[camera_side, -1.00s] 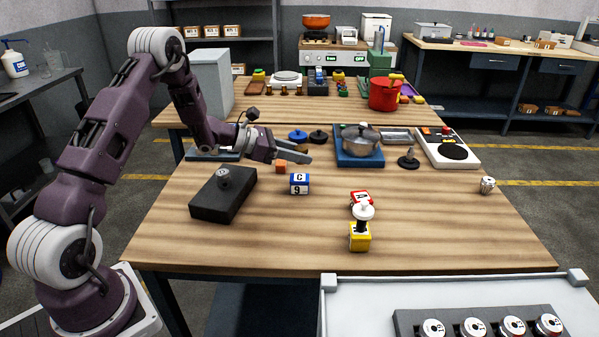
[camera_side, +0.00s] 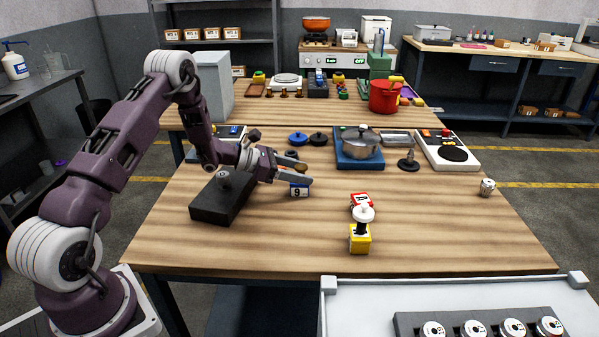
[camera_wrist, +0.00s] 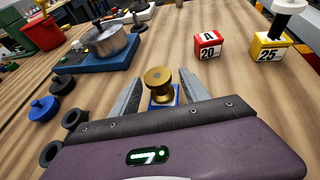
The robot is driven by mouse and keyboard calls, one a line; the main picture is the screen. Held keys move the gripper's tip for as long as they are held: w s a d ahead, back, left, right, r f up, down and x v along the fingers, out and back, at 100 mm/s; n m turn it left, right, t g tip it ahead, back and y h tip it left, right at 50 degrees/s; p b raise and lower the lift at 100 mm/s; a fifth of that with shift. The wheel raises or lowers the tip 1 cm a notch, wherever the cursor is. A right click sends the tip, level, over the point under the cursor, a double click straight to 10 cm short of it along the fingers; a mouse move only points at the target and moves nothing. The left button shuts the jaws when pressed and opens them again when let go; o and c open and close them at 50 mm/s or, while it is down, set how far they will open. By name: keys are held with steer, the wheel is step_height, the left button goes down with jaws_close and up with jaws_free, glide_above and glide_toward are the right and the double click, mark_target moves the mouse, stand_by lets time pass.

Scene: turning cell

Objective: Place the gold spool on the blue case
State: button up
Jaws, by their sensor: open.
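The gold spool (camera_wrist: 158,83) stands between the fingers of my gripper (camera_wrist: 161,76) in the wrist view. The fingers are open, with gaps showing on both sides of the spool. The blue case (camera_wrist: 176,95) lies directly under the spool, which appears upright and resting on its top. In the side view my gripper (camera_side: 308,174) is low over the blue case (camera_side: 299,191). There the fingers hide the case's upper part, and the spool (camera_side: 301,167) shows only partly behind them.
A red case (camera_side: 360,200) and a yellow case (camera_side: 360,240) topped by a white-and-black piece stand to the right. A black block (camera_side: 215,205) lies left, under my wrist. A pot (camera_side: 360,142) on a blue base stands behind. The front right tabletop is clear.

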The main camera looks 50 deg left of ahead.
steer(key=shift+s+a+r, duration=0.15)
steer(key=shift+r, duration=0.05)
steer(key=v, duration=1.2)
steer(key=s+d+r+m+g+h, duration=0.1)
steer(key=s+d+r+m+g, duration=0.5)
steer(key=d, duration=0.5)
steer(key=s+d+r+m+g+h, duration=0.1)
steer(key=s+d+r+m+g, duration=0.15)
steer(key=d+r+m, duration=0.7)
steer(key=s+d+m+y, duration=0.2)
steer(key=s+d+m, duration=0.15)
steer(key=s, duration=0.35)
steer(key=s+d+m+y, duration=0.2)
steer(key=s+m, duration=0.2)
steer(key=s, duration=0.3)
steer(key=s+a+m+t+y, duration=0.2)
steer(key=s+a+m+y, duration=0.2)
steer(key=s+m+y, duration=0.1)
steer(key=shift+s+r+m, duration=0.2)
steer(key=shift+s+m, duration=0.7)
